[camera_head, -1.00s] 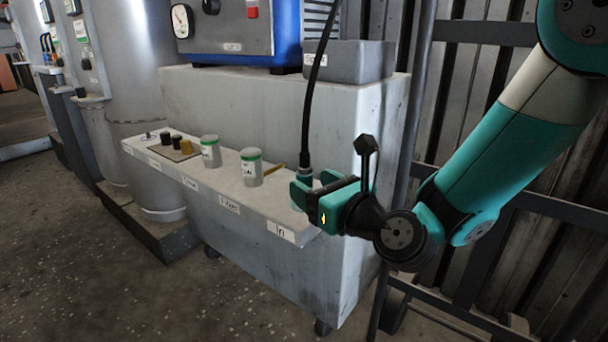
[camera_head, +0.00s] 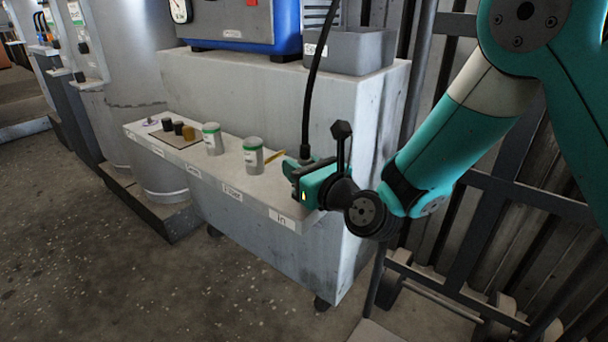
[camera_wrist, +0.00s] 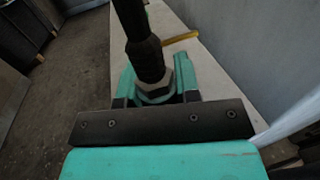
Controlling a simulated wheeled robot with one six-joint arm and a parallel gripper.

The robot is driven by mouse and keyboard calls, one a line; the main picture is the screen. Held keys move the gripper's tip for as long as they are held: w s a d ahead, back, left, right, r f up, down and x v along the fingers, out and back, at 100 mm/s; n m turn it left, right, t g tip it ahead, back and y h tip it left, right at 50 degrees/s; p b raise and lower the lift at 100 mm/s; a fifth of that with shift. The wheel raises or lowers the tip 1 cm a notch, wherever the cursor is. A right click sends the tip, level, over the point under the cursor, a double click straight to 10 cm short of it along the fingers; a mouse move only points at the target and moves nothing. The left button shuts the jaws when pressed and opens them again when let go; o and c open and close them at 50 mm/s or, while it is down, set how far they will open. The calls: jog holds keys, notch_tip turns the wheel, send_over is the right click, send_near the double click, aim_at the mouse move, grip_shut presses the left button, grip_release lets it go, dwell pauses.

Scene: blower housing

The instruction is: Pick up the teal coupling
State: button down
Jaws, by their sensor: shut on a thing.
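The teal coupling (camera_wrist: 155,98) sits at the lower end of a black hose (camera_head: 313,80), below a pale hex nut, in the wrist view. My gripper (camera_head: 301,167) is at the right end of the narrow shelf. Its teal fingers are shut on the coupling, one on each side, as the wrist view shows (camera_wrist: 156,84). The hose rises upright from the grip. In the head view the fingers hide most of the coupling. I cannot tell whether its lower end touches the shelf.
The labelled shelf (camera_head: 232,192) carries two grey canisters with green bands (camera_head: 212,139) (camera_head: 253,156), a yellow rod (camera_head: 275,156) and a dark mat with small cylinders (camera_head: 176,138). A grey bin (camera_head: 348,50) stands on the cabinet behind. A metal rack stands at the right.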

jog(key=shift+r, duration=0.15)
notch_tip(320, 180, up, 20)
jog(key=p, duration=1.6)
